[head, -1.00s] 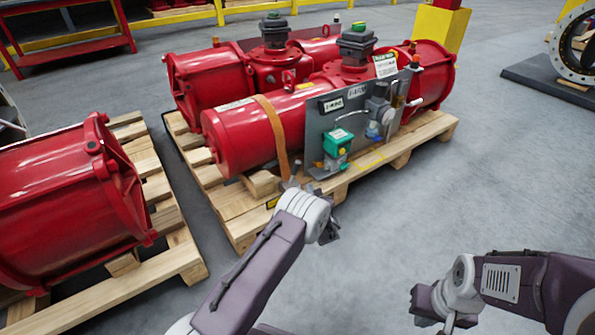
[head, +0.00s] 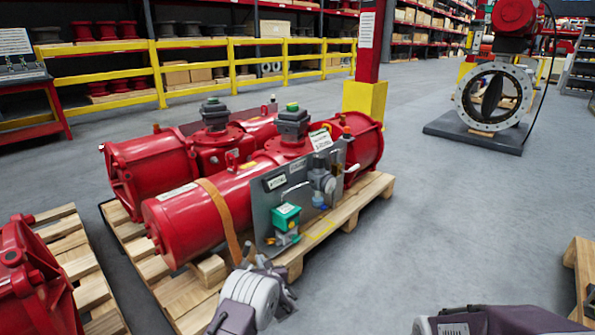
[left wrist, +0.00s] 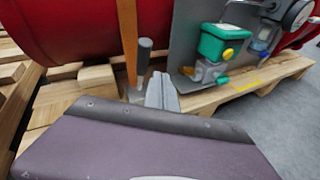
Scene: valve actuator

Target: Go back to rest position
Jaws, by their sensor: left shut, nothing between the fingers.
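The red valve actuator (head: 175,222) lies on a wooden pallet (head: 345,214), with an orange strap (head: 222,220) around its cylinder. A grey panel (head: 262,208) with a green-topped device (head: 286,217) is on its near side. My left gripper (head: 262,264) is low in the head view, in front of the pallet's near edge. In the left wrist view its fingers (left wrist: 153,82) are shut and empty, with the strap and pallet behind them. Whether they touch the pallet is unclear. Of my right arm only a link shows at the bottom right; its gripper is out of view.
Another red actuator (head: 30,285) sits on a pallet at the left. A flanged valve (head: 493,97) stands on a dark base at the back right. A yellow railing (head: 250,68) and a red post with yellow base (head: 365,98) stand behind. The grey floor at centre right is clear.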

